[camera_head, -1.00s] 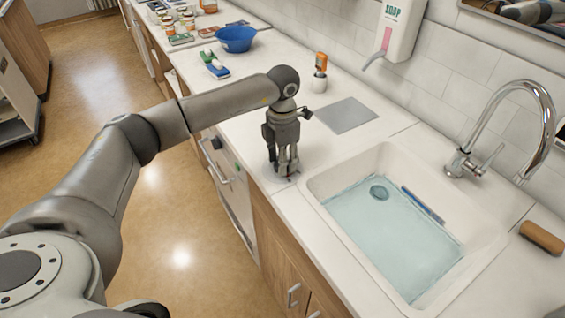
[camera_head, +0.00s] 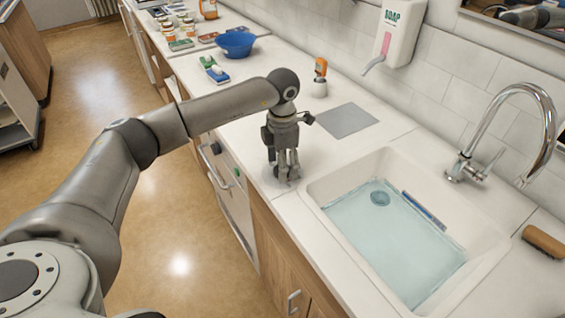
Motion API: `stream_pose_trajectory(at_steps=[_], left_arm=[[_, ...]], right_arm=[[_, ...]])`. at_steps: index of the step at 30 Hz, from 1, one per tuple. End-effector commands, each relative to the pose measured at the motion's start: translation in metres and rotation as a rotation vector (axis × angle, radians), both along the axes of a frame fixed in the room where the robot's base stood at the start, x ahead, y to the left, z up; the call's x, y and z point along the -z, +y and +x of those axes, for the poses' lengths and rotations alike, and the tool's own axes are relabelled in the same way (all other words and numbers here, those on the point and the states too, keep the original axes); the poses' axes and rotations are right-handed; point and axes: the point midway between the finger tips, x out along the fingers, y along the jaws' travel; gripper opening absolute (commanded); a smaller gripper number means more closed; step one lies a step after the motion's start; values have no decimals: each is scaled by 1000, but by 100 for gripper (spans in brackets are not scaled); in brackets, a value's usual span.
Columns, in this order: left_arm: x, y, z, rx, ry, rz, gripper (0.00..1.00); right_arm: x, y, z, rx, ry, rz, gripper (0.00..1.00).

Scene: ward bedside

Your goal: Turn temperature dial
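A small black knob (camera_head: 215,148), which may be the temperature dial, is on the front panel of the white appliance (camera_head: 226,186) under the counter, left of my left gripper. Its markings are too small to read. My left gripper (camera_head: 288,178) points straight down at the counter's front edge, left of the sink. Its fingertips are at or just above the countertop, apart from the knob. No object shows between the fingers, and their gap is too small to judge. My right gripper is out of view.
A sink (camera_head: 318,186) with water is right of the gripper, below a chrome faucet (camera_head: 545,125). A grey mat (camera_head: 347,120), an orange-topped bottle (camera_head: 320,78) and a blue bowl (camera_head: 235,43) are farther back. The floor left of the counter is clear.

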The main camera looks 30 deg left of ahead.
Motion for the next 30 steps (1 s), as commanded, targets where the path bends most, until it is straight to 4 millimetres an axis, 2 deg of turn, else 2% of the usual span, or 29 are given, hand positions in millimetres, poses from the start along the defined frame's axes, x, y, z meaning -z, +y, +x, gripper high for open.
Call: stream_pose_trajectory(at_steps=[7,11,14,24,30], left_arm=[[1,0,-1,-1,3,0,62],[-7,0,0,-1,1,-1,62],[-23,0,0,-2,-1,0,62],[-93,0,0,0,-1,0,62],[-115,0,0,0,1,0,62]], right_arm=[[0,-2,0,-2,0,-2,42],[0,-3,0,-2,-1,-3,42],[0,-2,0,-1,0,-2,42],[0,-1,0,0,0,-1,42],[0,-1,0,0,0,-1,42]])
